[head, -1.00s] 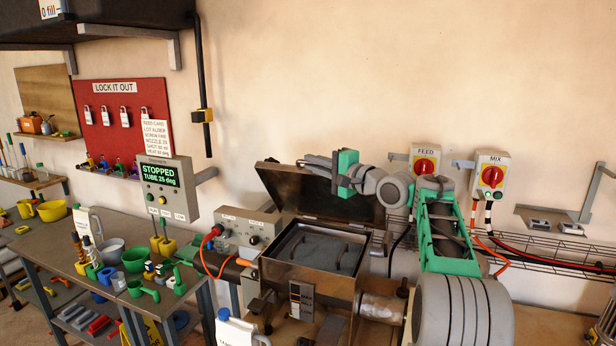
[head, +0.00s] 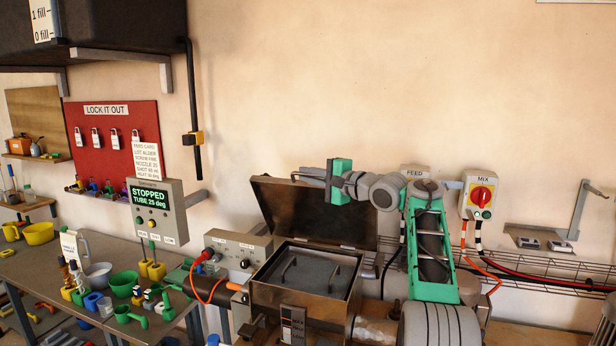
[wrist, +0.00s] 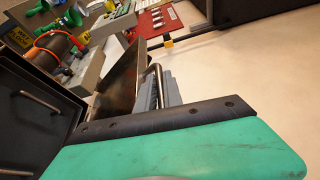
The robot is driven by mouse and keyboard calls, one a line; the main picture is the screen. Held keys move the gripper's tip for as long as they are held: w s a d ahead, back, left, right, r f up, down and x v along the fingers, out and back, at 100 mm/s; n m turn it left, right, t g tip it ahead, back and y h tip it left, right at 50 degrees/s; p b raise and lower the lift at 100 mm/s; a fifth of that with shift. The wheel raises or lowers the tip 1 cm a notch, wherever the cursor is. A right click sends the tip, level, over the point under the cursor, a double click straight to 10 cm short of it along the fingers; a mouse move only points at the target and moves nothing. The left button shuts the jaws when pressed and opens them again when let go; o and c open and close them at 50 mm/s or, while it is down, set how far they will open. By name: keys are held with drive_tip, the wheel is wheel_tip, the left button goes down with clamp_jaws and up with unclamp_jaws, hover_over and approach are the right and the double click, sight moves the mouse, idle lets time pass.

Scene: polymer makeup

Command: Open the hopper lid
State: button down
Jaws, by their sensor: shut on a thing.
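The hopper lid (head: 315,212) is a dark brown metal panel. It is raised and stands steeply at the back of the open hopper (head: 300,296). My gripper (head: 308,175) is at the lid's upper edge, reaching in from the right, and is shut on the lid's handle. In the wrist view my gripper (wrist: 158,92) has its grey fingers at the bar-shaped lid handle (wrist: 154,70), with the lid (wrist: 121,82) seen nearly edge-on beside it. The far side of the fingers and part of the handle are hidden.
The hopper holds a grey inner panel with two handles (head: 333,277). A control box (head: 240,252) and a "STOPPED" display (head: 157,208) stand to the left. The MIX switch (head: 480,195) is on the wall to the right. Bare wall lies behind the lid.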

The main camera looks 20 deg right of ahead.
drive_tip(key=c, duration=1.5)
unclamp_jaws()
drive_tip(key=shift+s+d+f, duration=0.1)
drive_tip(key=shift+s, duration=0.05)
drive_tip(key=b+v, duration=0.3)
drive_tip(key=v, duration=0.3)
drive_tip(key=shift+s+d, duration=0.1)
drive_tip(key=shift+s, duration=0.15)
drive_tip(key=shift+s+d, duration=0.2)
drive_tip(key=shift+s, duration=0.2)
